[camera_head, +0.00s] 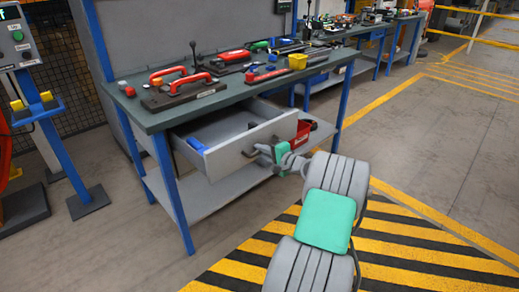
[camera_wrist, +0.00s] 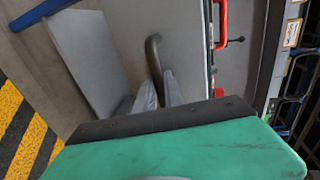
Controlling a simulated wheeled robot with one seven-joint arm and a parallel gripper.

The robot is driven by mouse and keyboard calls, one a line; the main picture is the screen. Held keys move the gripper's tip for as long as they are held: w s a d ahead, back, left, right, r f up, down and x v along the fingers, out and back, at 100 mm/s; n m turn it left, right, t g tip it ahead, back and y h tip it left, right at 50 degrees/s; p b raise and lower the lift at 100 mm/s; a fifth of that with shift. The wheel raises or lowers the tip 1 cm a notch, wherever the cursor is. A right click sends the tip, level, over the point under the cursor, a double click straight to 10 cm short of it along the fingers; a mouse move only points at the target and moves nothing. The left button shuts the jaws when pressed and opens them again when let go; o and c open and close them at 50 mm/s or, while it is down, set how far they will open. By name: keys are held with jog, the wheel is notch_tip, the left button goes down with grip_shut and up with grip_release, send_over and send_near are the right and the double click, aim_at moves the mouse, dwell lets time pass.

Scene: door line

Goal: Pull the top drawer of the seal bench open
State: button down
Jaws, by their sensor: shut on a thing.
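The seal bench (camera_head: 165,122) has a dark top on blue legs. Its top drawer (camera_head: 235,157) stands out from under the bench top, with its inside showing and a small blue item (camera_head: 196,145) in it. My gripper (camera_head: 268,153) is at the drawer's front panel, shut on the drawer handle (camera_wrist: 152,55). In the wrist view the dark curved handle runs down between the two grey fingers (camera_wrist: 160,90). The drawer's grey front (camera_wrist: 185,40) lies close beyond them. The exact contact of the fingertips is partly hidden.
Tools with red handles (camera_head: 183,80) and a yellow cup (camera_head: 297,61) lie on the bench top. A red bin (camera_head: 302,132) sits beneath the bench, right of the drawer. A control stand (camera_head: 60,130) is at the left. Striped floor (camera_head: 400,235) in front is clear apart from my arm.

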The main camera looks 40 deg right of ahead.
jog(key=shift+s+a, duration=0.1)
jog(key=shift+s, duration=0.2)
jog(key=c, duration=1.5)
grip_release()
jog(key=shift+o, duration=0.2)
jog(key=shift+s, duration=0.15)
jog(key=p+v, duration=0.1)
jog(key=v, duration=0.6)
jog(key=shift+s, duration=0.3)
jog(key=shift+r, duration=0.1)
